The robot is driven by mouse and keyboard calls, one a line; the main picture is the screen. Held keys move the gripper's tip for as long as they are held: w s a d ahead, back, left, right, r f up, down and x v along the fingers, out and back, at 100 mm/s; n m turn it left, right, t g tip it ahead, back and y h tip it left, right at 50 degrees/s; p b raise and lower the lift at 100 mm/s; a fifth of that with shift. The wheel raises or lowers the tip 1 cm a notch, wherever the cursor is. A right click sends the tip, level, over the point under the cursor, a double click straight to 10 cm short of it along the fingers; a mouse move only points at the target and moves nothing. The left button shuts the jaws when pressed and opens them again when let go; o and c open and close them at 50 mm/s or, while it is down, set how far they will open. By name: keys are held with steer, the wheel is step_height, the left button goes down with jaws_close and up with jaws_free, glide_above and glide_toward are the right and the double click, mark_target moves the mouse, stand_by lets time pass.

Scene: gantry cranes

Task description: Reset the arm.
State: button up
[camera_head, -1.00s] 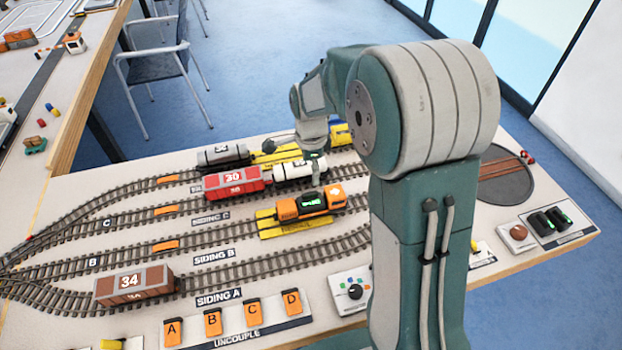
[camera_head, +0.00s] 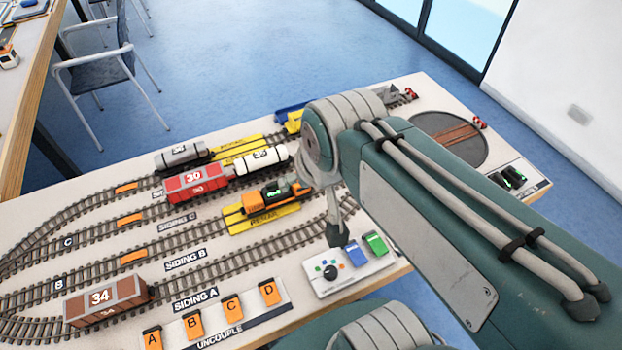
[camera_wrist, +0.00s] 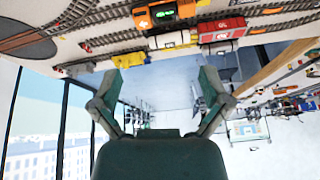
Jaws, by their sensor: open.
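My gripper (camera_wrist: 161,88) shows in the wrist view with its two fingers spread wide and nothing between them. The wrist view is upside down, with the train table along its top. In the head view my arm reaches in from the right, over the table's front right part, and its upper link hides some of the table. A grey-green arm part hangs beside the knob panel (camera_head: 322,289), but I cannot make out the fingertips there. The orange engine (camera_head: 277,196) with a green display stands on a track left of my arm.
A red wagon (camera_head: 196,183), a white tank wagon (camera_head: 262,161) and a grey tank wagon (camera_head: 181,157) stand on the back tracks. A brown wagon (camera_head: 105,301) stands at the front left. Lettered orange switches (camera_head: 232,306) line the front edge. A turntable (camera_head: 449,138) lies at right.

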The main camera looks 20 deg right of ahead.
steer(key=shift+s+n, duration=0.9)
steer(key=shift+s, duration=0.2)
stand_by(0.7)
